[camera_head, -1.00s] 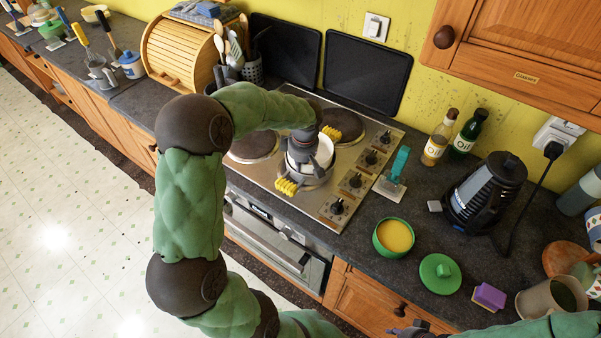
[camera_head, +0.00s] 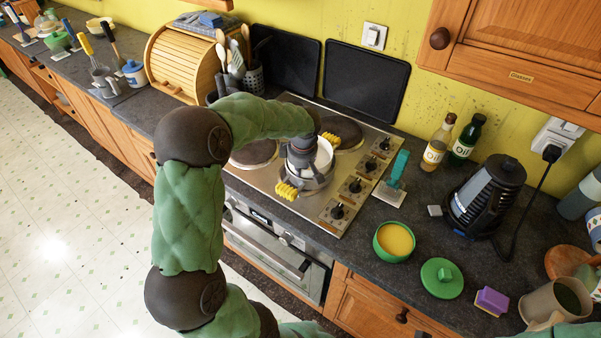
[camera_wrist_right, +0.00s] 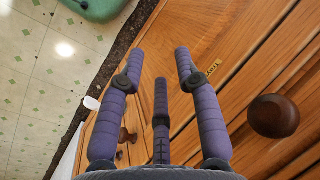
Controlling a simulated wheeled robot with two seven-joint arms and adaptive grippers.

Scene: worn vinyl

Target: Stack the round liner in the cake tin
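A round grey tin (camera_head: 318,184) sits on the steel hob, with a yellow ribbed piece (camera_head: 287,191) at its front left; another yellow ribbed piece (camera_head: 331,137) shows behind. A white round liner (camera_head: 325,157) shows at the tin's top, partly covered by my left gripper; how deep it sits is unclear. My left gripper (camera_head: 303,160) reaches down over the liner's left side. Its fingertips are hidden or too small to tell whether they grip. My right gripper (camera_wrist_right: 158,65) is open and empty in the right wrist view, its purple fingers apart before a wooden cupboard front.
Right of the hob (camera_head: 283,188) stand a green bowl with yellow contents (camera_head: 394,241), a green lid (camera_head: 441,278), a purple sponge (camera_head: 491,301), a teal-handled brush (camera_head: 395,180) and a black kettle (camera_head: 485,197). Two bottles (camera_head: 450,140) stand by the wall.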

